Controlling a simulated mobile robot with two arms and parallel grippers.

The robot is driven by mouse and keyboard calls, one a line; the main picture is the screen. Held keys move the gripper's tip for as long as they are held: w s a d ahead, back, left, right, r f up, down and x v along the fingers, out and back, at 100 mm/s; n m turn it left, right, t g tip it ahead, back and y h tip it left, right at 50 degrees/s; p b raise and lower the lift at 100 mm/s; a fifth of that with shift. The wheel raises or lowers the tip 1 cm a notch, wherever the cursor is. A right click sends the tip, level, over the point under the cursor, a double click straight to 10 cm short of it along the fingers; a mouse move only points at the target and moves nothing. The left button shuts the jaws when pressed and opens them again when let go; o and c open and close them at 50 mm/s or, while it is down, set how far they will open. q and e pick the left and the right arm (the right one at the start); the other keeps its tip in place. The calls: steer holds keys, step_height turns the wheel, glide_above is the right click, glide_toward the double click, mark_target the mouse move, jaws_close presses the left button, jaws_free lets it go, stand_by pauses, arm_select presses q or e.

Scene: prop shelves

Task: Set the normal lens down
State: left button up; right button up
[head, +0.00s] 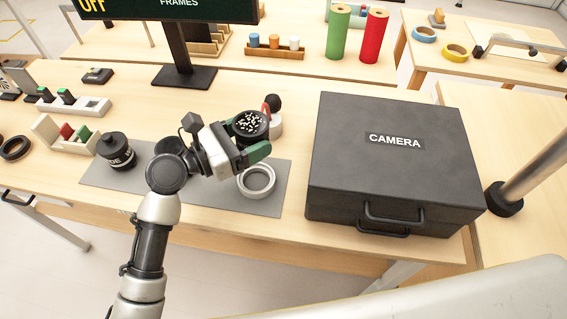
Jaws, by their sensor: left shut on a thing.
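My left gripper (248,139) is shut on a dark round lens (250,123) with a white-speckled top face. It holds this lens above the grey mat (205,194), behind a pale grey ring (257,181) that lies on the mat. No label shows on the held lens, so I cannot read whether it is the normal one. A black lens (117,150) with partly hidden white lettering ending in "DE" stands at the mat's left end. My arm and gripper hide the mat's middle. My right gripper is not in view.
A large black case (394,165) marked CAMERA stands closed right of the mat. A white and red item with a black knob (272,103) is close behind the held lens. Small racks (73,101) stand at left, and a monitor stand (184,77) behind.

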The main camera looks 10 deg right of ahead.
arm_select(q)
step_height(320, 180, down, 3)
steer(key=shift+d+r+b, duration=0.1)
steer(key=shift+r+b, duration=0.1)
steer(key=shift+b, duration=0.2)
steer(key=f, duration=0.1)
steer(key=a+f, duration=0.1)
steer(key=shift+s+f+b, duration=0.15)
steer(key=shift+f+b, duration=0.15)
steer(key=shift+f, duration=0.05)
steer(key=f, duration=0.3)
steer(key=shift+d+f+b, duration=0.25)
steer(key=shift+f+b, duration=0.15)
steer(key=shift+f, duration=0.3)
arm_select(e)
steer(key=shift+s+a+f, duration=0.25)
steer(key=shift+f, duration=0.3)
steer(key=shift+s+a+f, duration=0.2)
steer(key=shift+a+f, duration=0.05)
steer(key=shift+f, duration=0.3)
arm_select(q)
steer(key=shift+f, duration=0.1)
